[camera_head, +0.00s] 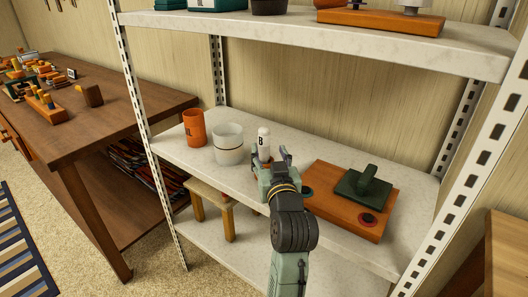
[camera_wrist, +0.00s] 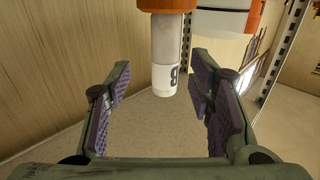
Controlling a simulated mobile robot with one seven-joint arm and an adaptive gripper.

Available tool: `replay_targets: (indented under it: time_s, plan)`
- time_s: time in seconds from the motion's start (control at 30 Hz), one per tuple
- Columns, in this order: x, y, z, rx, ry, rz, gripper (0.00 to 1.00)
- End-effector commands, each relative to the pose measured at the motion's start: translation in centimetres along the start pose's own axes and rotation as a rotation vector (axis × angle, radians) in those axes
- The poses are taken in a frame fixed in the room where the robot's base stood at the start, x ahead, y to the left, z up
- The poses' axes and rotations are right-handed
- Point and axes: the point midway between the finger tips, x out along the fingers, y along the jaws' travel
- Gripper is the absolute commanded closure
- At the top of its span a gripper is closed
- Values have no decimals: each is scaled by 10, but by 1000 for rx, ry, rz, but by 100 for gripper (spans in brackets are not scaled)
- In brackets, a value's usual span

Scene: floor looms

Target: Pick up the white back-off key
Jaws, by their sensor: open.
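The white back-off key (camera_head: 263,141) stands upright on the middle shelf, a slim white cylinder with a dark "B" mark. In the wrist view the white key (camera_wrist: 167,55) appears between and ahead of the fingers, with an orange-brown part at the picture's top edge. My gripper (camera_head: 271,160) is at the key, in front of its lower part in the head view. In the wrist view my gripper (camera_wrist: 160,85) is open, with visible gaps between the key and both purple-grey pads. The key's foot is hidden in the head view.
A white cup (camera_head: 229,146) stands close left of the key, with an orange cup (camera_head: 194,128) beyond it. An orange-brown board (camera_head: 325,180) with a dark green handled block (camera_head: 364,186) lies to the right. The upper shelf (camera_head: 330,37) overhangs, and slotted posts (camera_head: 480,150) flank the shelf.

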Motion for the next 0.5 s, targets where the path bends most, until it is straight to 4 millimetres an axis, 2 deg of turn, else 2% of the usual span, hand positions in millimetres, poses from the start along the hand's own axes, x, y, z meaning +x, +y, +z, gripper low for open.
replay_targets:
  time_s: [0.27,0.4,0.5]
  plan:
    - [33,-8,-14,-1,0,-2,52]
    - [49,-6,-11,-1,-1,0,52]
    - [53,-6,-10,-1,0,0,52]
